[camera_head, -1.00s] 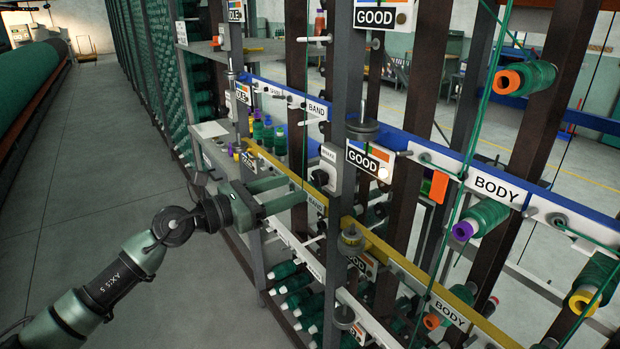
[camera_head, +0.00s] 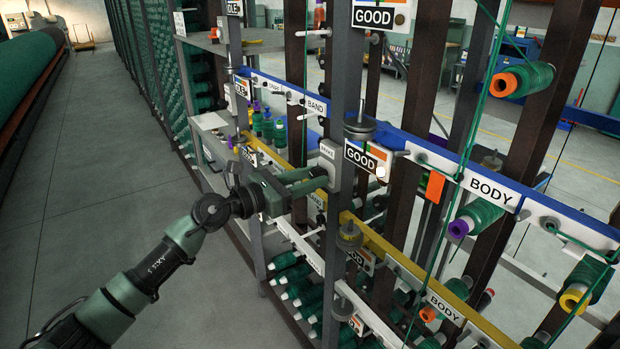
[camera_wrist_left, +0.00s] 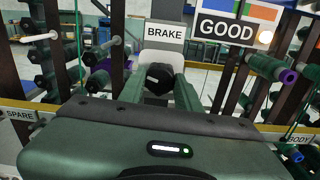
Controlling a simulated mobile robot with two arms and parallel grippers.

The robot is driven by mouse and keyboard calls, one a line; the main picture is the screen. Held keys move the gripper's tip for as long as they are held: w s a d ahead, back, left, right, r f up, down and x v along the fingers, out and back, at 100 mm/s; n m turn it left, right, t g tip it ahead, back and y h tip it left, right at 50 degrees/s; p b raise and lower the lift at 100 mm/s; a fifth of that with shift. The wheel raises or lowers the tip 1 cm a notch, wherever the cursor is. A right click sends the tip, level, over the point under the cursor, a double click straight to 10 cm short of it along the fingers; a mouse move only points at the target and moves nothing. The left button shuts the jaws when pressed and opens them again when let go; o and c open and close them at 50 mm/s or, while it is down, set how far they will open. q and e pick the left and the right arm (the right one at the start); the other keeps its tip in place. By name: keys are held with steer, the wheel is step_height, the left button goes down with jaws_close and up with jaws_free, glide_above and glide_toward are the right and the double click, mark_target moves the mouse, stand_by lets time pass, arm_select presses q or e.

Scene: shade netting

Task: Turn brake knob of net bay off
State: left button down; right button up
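The black brake knob (camera_wrist_left: 159,77) sits on a pale plate under a white BRAKE label (camera_wrist_left: 165,32) in the left wrist view. In the head view the brake plate (camera_head: 331,153) is on a grey upright of the rack, and the knob is mostly hidden by my fingers. My left gripper (camera_head: 319,178) reaches the plate from the left. Its two fingers are apart, one on each side of the knob, as the left wrist view shows. I cannot tell if they touch it. My right gripper is not in view.
A GOOD sign (camera_head: 367,158) is just right of the brake plate. A blue BODY rail (camera_head: 450,177) and a yellow rail (camera_head: 385,247) cross the rack. Green thread spools (camera_head: 484,217) stick out at the right. The floor (camera_head: 90,190) at the left is clear.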

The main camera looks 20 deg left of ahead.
arm_select(q)
steer(key=shift+r+n+p, duration=0.2)
steer(key=shift+n+p, duration=1.1)
steer(key=n+p, duration=0.2)
steer(key=n, duration=0.1)
steer(key=shift+n+p, duration=0.3)
steer(key=shift+p, duration=0.1)
steer(key=n+p, duration=0.3)
steer(key=n, duration=0.1)
steer(key=shift+f+n+p, duration=0.1)
steer(key=shift+n+p, duration=0.5)
steer(key=shift+n, duration=0.6)
steer(key=c, duration=1)
jaws_free()
